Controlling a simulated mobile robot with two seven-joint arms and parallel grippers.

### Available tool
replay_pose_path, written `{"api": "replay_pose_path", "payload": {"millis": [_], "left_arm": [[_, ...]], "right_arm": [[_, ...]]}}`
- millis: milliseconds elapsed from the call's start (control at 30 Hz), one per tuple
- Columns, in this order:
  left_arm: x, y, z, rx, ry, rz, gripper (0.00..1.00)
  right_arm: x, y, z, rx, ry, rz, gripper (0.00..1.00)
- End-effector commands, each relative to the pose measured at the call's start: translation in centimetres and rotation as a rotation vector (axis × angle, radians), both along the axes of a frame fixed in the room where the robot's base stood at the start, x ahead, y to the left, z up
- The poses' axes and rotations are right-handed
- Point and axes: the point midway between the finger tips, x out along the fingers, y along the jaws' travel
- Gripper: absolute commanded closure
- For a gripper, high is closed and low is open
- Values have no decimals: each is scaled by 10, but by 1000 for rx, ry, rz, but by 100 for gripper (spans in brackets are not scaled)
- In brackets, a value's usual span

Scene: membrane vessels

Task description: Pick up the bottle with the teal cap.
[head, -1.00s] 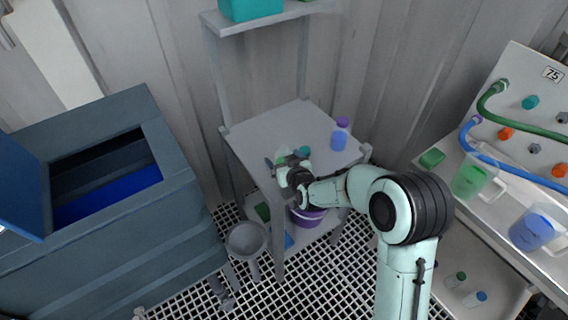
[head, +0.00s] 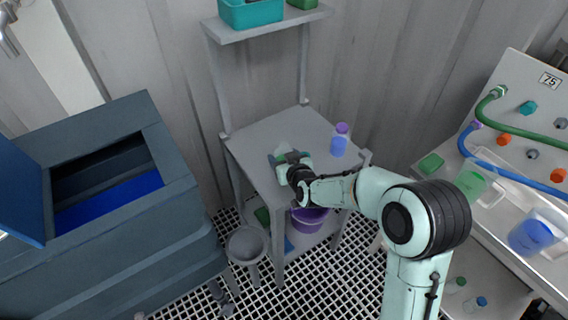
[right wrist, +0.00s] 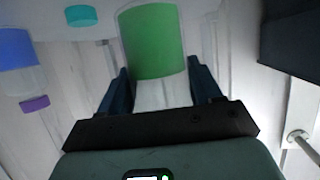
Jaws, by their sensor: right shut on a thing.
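My right gripper (head: 292,162) is over the small grey table (head: 263,135) in the head view. In the right wrist view, its two dark fingers (right wrist: 160,92) are shut on the clear lower-picture part of a bottle with green contents (right wrist: 153,40). The gripper body hides that end of the bottle, so I cannot see its cap there. A small teal disc (right wrist: 82,15) shows beside the bottle, apart from it; I cannot tell what it rests on. A blue bottle with a purple cap (head: 339,140) stands upright on the table, also in the right wrist view (right wrist: 18,55). My left gripper is not in view.
A dark open bin (head: 100,200) stands left of the table. A shelf with a teal tray (head: 252,12) is above its back edge. A purple bucket (head: 308,218) is below. A panel with hoses (head: 530,130) and jugs is at the right.

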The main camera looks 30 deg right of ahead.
Motion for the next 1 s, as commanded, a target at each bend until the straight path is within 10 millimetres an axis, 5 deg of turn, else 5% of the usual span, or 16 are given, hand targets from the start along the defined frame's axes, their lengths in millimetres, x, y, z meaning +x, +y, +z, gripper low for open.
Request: {"api": "replay_pose_path", "payload": {"millis": [300,500,700,1000], "left_arm": [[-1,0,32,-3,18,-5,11],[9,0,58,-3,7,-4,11],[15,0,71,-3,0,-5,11],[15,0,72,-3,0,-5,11]], "right_arm": [[1,1,101,2,-9,1,72],[1,1,145,1,-7,2,72],[1,0,163,0,-3,2,72],[0,0,164,0,-1,1,72]]}}
